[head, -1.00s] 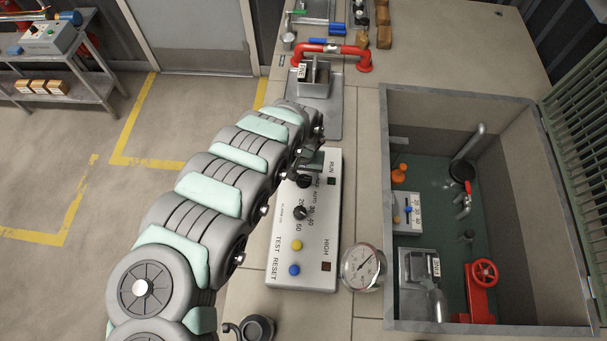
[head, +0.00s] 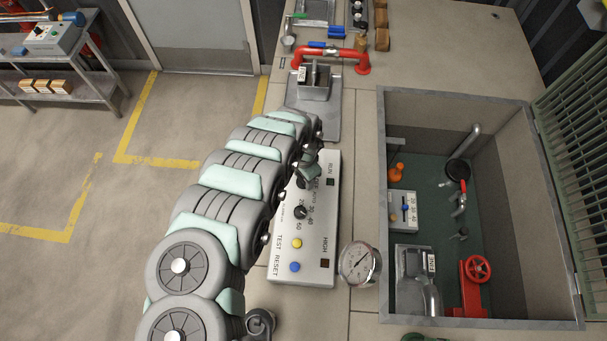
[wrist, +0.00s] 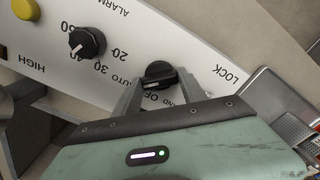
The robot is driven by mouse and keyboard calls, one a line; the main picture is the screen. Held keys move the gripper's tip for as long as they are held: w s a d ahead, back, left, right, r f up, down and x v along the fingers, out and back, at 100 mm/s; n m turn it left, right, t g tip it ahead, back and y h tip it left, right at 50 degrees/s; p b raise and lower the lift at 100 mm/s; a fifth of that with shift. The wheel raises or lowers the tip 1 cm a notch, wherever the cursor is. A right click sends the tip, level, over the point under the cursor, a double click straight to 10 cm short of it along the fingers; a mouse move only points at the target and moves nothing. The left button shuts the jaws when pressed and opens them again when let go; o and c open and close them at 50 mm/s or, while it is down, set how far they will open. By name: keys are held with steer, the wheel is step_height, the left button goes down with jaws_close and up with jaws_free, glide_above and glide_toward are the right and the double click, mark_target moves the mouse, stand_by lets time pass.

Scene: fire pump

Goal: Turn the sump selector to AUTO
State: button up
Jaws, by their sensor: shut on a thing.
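The sump selector is a black knob (wrist: 160,74) on the light control panel (head: 312,262), beside the AUTO, OFF and HAND lettering. In the wrist view, the two grey fingers of my gripper (wrist: 160,82) stand on either side of the knob, shut on it. The lettering is partly covered by the fingers, and I cannot tell for sure which position the knob's pointer marks. In the head view, my gripper (head: 309,166) is over the upper part of the panel, and the knob (head: 302,183) is partly hidden under it.
A second black knob with numbers (wrist: 88,42) sits close to the selector. Yellow (head: 297,243) and blue (head: 295,267) buttons are lower on the panel. A gauge (head: 359,262) stands to its right, beside an open pit (head: 480,320).

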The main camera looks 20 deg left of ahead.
steer(key=shift+m, duration=1.2)
steer(key=shift+p, duration=0.3)
steer(key=o, duration=1.4)
steer(key=shift+c, duration=0.2)
step_height(320, 180, up, 11)
steer(key=p, duration=0.1)
steer(key=shift+f, duration=0.15)
